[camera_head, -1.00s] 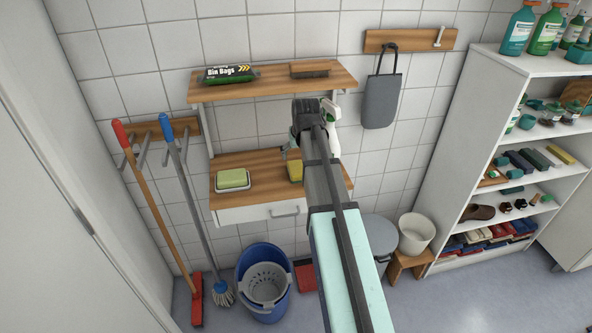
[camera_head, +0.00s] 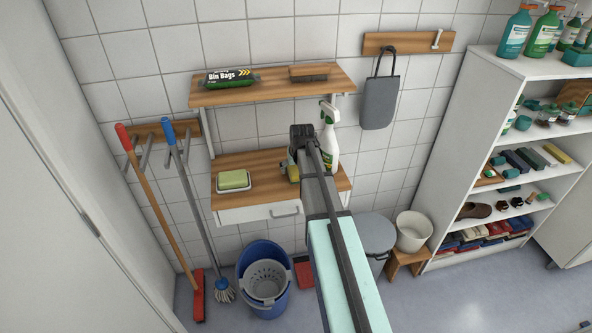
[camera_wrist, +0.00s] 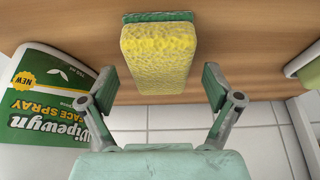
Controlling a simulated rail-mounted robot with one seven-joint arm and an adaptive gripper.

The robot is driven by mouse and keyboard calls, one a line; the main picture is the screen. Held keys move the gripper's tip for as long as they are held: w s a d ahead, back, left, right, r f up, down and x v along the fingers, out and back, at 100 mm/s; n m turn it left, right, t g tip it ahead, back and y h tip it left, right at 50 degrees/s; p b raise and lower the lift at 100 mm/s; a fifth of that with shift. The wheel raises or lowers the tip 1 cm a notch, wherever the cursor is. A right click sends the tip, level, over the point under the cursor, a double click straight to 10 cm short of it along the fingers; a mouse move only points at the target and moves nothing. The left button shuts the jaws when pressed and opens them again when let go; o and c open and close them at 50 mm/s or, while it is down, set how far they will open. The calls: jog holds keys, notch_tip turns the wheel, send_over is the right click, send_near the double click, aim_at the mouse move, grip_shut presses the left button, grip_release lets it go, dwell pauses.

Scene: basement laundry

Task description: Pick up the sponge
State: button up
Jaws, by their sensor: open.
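The sponge (camera_wrist: 158,58) is yellow with a green scouring side and stands on the wooden lower shelf (camera_head: 256,162). In the wrist view it sits at top centre, in line with the gap between my fingers. My gripper (camera_wrist: 160,86) is open, with one finger to each side of the sponge and a visible gap on both sides. How far the fingertips reach along it is hard to tell. In the head view my gripper (camera_head: 301,150) is over the shelf and hides much of the sponge (camera_head: 292,172).
A spray bottle (camera_head: 328,138) stands close beside my gripper, and its label fills the left of the wrist view (camera_wrist: 40,105). A soap dish (camera_head: 234,187) with green soap is on the shelf's left. The upper shelf (camera_head: 270,92) holds bin bags (camera_head: 231,78) and a brush (camera_head: 308,73).

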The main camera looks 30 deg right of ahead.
jog(key=shift+w+f, duration=0.25)
jog(key=shift+f, duration=0.3)
jog(key=shift+f, duration=0.25)
dwell(0.4)
jog(key=c, duration=1)
